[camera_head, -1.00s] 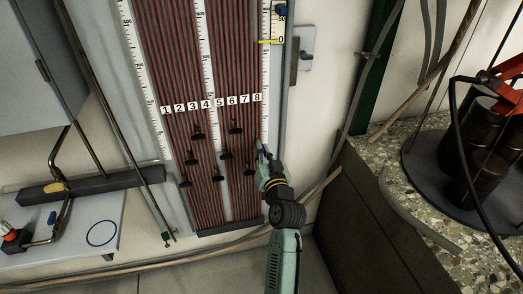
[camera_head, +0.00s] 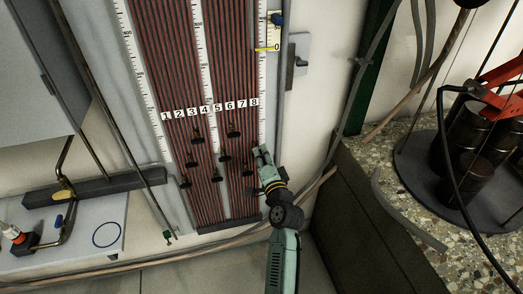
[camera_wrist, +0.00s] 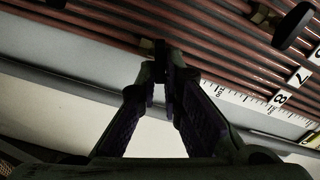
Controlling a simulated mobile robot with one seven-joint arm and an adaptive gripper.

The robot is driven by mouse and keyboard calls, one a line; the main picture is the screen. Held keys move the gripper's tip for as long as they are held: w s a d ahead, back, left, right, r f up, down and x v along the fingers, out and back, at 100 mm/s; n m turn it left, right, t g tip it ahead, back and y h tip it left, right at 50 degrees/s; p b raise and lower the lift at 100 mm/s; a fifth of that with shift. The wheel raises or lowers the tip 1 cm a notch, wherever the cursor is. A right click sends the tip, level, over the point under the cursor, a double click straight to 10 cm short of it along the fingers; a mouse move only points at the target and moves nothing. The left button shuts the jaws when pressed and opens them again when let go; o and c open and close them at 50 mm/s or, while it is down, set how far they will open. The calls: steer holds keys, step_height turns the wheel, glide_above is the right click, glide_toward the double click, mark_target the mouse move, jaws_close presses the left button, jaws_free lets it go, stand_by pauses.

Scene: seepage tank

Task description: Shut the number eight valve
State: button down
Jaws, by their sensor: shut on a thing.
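The tube board (camera_head: 180,60) has number labels 1 to 8, with label 8 (camera_head: 254,101) at its right edge; label 8 also shows in the wrist view (camera_wrist: 281,99). My gripper (camera_head: 259,151) is at the board's right edge, below label 8. In the wrist view my gripper (camera_wrist: 163,76) has its fingertips nearly together on a small black valve handle (camera_wrist: 159,47), which sticks out past them towards the tubes. The fingers hide most of this handle. In the head view the gripper hides it, so its turn cannot be told there.
A grey wall box (camera_head: 298,55) is to the right. A stone-topped bench (camera_head: 385,150) with black cylinders (camera_head: 455,165) stands further right.

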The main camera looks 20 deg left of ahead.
steer(key=m+p, duration=0.1)
steer(key=m, duration=0.1)
steer(key=m+p, duration=0.1)
steer(key=m, duration=0.2)
steer(key=shift+d+f, duration=0.1)
steer(key=shift+f, duration=0.1)
steer(key=shift+f+m+p, duration=0.1)
steer(key=shift+m+p, duration=0.2)
steer(key=shift+f, duration=0.1)
stand_by(1.2)
steer(key=c, duration=1.8)
jaws_free()
steer(key=shift+o, duration=0.4)
steer(key=v, duration=0.7)
steer(key=shift+s, duration=0.2)
